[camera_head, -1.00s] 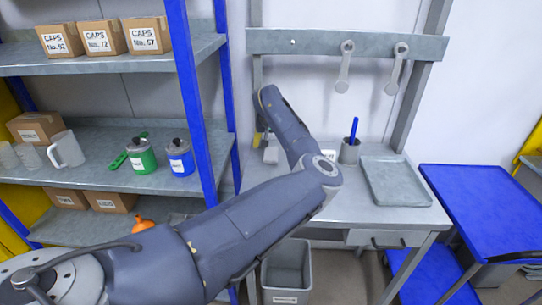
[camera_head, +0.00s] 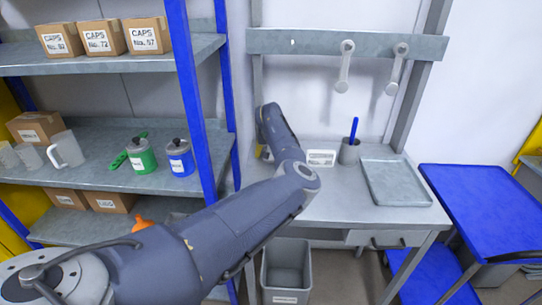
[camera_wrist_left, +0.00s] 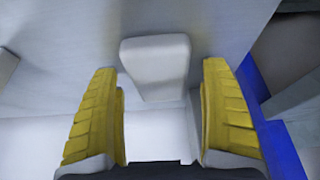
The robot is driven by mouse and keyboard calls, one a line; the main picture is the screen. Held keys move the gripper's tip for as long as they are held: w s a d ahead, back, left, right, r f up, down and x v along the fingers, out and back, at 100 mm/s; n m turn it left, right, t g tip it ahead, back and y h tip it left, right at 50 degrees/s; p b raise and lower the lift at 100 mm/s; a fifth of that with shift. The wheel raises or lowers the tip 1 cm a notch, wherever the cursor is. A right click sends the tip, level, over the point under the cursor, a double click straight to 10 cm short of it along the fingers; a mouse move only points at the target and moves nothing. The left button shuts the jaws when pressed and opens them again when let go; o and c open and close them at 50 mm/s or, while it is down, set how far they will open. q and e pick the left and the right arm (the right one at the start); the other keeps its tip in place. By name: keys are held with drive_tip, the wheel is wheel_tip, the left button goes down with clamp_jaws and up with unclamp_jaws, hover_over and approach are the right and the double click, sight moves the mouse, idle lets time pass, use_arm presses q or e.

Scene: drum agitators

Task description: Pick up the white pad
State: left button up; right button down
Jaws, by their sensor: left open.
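The white pad (camera_wrist_left: 155,65) is a pale, rounded block in the left wrist view, against a grey surface. My left gripper (camera_wrist_left: 160,72) is open, with one yellow finger on each side of the pad's width. A gap shows between the pad and each finger, and I see no contact. In the head view my left arm reaches to the back left of the grey workbench (camera_head: 340,207). The arm hides most of the gripper and the pad there; only a bit of yellow shows past the wrist. My right gripper is not in view.
A small white label card (camera_head: 321,158), a grey cup (camera_head: 349,152) with a blue tool and a grey tray (camera_head: 397,183) are on the workbench. A blue-post shelf (camera_head: 188,95) stands left. A grey bin (camera_head: 287,270) is below. A blue cart (camera_head: 480,205) is right.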

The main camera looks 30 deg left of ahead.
use_arm(q)
drive_tip(key=shift+f, duration=0.15)
idle(0.6)
drive_tip(key=shift+s+f, duration=0.1)
drive_tip(key=c, duration=1)
